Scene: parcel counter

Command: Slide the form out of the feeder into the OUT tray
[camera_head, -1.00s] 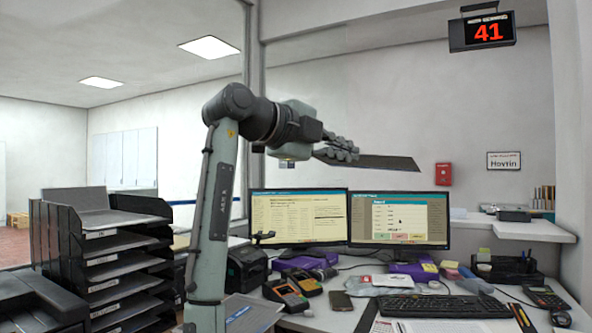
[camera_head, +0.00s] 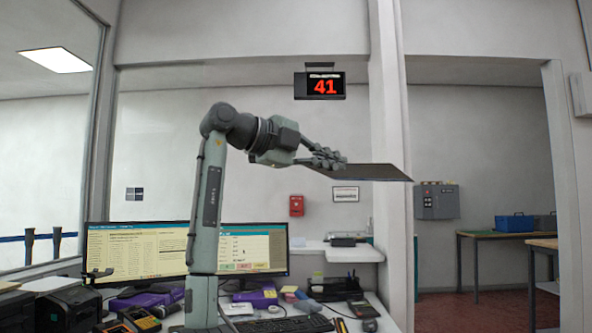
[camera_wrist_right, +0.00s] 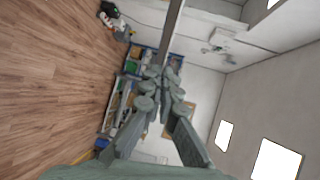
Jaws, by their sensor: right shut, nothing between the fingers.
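My right gripper (camera_head: 330,160) is raised in mid-air above the counter with its fingers together. A thin, flat, dark grey panel (camera_head: 375,173) extends right from its fingertips, clear of any surface; I cannot tell what it is or how it is held. The right wrist view shows the gripper (camera_wrist_right: 164,78) with its fingertips close together and the panel edge-on as a grey bar (camera_wrist_right: 172,35) beyond them. I cannot make out the form, the feeder or the OUT tray. My left gripper is not in view.
The counter holds a keyboard (camera_head: 290,325), a card terminal (camera_head: 140,318) and purple boxes (camera_head: 255,299). A white shelf (camera_head: 345,253) is behind. At right, an opening shows a table (camera_head: 505,236) with a blue box (camera_head: 514,223).

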